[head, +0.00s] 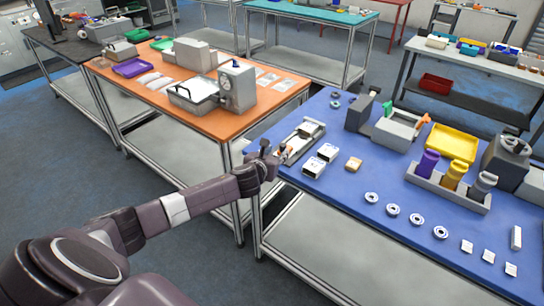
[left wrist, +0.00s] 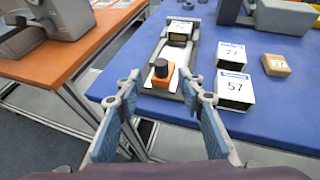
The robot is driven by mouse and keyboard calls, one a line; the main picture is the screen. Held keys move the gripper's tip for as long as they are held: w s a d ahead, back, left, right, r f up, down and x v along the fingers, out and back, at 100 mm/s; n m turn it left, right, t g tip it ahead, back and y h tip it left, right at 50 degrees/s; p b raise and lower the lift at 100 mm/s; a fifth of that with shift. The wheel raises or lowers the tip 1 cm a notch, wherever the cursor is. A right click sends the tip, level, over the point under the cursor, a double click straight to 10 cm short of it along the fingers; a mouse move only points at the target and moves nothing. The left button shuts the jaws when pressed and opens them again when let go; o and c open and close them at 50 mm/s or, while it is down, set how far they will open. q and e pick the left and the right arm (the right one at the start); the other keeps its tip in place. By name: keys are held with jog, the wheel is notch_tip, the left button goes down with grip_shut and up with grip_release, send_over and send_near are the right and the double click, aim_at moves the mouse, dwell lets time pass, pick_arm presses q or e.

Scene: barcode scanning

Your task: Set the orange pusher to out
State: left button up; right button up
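The orange pusher (left wrist: 161,76) has a black knob on top and sits at the near end of a grey railed device (left wrist: 190,52) on the blue table. In the head view the device (head: 308,130) lies at the table's left edge. A block with a white label (left wrist: 179,29) sits farther along the device. My left gripper (left wrist: 159,88) is open, its blue-padded fingers spread on either side of the pusher in the wrist view. In the head view my left gripper (head: 275,153) is at the device's near end and partly hides the pusher. Contact cannot be told. My right gripper is out of view.
White-topped boxes marked 57 (left wrist: 235,88) and 27 (left wrist: 231,53) stand right of the device, with a small brown box (left wrist: 276,65) beyond. A grey bin (head: 398,128) and a yellow tray (head: 451,142) stand farther right. The orange table (head: 215,122) is to the left.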

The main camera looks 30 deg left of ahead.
pick_arm(q)
jog(key=v, duration=0.4)
jog(key=shift+s, duration=0.15)
jog(key=shift+f, duration=0.1)
dwell(0.3)
jog(key=s+d+f+n+g+b, duration=0.15)
jog(key=s+f+n, duration=0.4)
jog(key=f, duration=0.65)
jog(key=s+f+n+g+h+b, duration=0.1)
jog(key=s+f+n+g, duration=0.35)
jog(key=f, duration=0.85)
jog(key=s+d+f+n+b, duration=0.1)
jog(key=s+f+n, duration=0.5)
jog(key=s+f, duration=0.45)
jog(key=s+d+f+n+g+b, duration=0.1)
jog(key=s+d+f+n+g, duration=0.1)
jog(key=s+d+f+n, duration=0.2)
jog(key=s+d+f+n+g+h, duration=0.1)
jog(key=s+d+f+n, duration=0.4)
jog(key=s+f, duration=0.6)
jog(key=s+d+f+n+g+h+b, duration=0.1)
jog(key=s+d+f+n+g, duration=0.2)
jog(key=s, duration=1.8)
notch_tip(320, 180, down, 4)
jog(key=d+n, duration=0.2)
jog(key=shift+s+f+n+b, duration=0.2)
jog(key=shift+s+n+b, duration=0.15)
jog(key=shift+n, duration=0.05)
jog(key=shift+d, duration=0.1)
